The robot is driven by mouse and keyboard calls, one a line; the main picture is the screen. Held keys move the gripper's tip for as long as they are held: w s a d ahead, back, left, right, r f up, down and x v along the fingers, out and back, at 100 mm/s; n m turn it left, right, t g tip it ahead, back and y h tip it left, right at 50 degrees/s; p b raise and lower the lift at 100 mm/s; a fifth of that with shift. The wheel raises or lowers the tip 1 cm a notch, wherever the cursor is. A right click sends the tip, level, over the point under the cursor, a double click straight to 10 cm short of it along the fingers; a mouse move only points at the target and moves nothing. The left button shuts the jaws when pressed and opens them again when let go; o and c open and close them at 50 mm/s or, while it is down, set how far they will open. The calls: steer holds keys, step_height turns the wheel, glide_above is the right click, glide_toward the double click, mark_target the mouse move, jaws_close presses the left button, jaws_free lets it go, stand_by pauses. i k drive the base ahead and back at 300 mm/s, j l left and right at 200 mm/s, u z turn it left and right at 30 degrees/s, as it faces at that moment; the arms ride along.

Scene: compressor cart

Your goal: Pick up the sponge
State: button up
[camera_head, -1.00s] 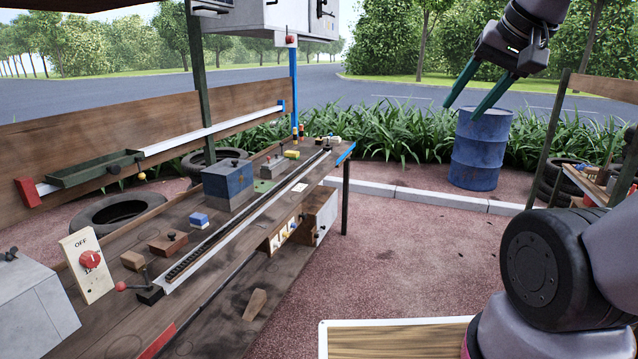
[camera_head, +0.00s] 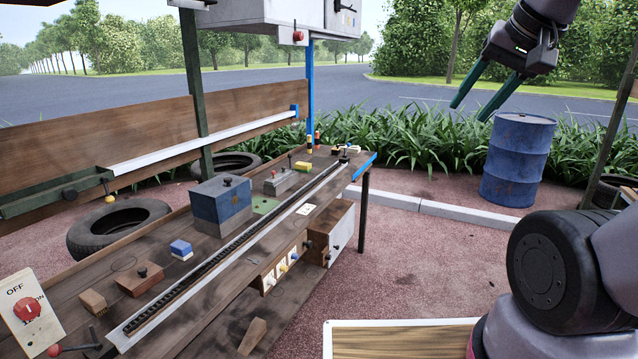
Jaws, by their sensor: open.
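The likeliest sponge is a small block with a blue top and pale underside (camera_head: 181,249), lying on the wooden workbench (camera_head: 225,300) left of the long black rail. A small yellow block (camera_head: 304,166) lies farther back on the bench; I cannot tell for sure which one is the sponge. My gripper (camera_head: 467,113) is at the upper right, open and empty, with its two green fingers pointing down and left. It is in the air, well apart from the bench and both blocks.
A blue-grey box (camera_head: 221,201) stands behind the blue block. Wooden blocks (camera_head: 139,279), a red switch panel (camera_head: 27,308) and a rail (camera_head: 235,247) crowd the bench. A blue drum (camera_head: 517,160) stands at right.

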mark_target(299, 166)
steer(key=i+l+u, duration=0.65)
steer(key=i+l, duration=0.15)
steer(key=l, duration=0.15)
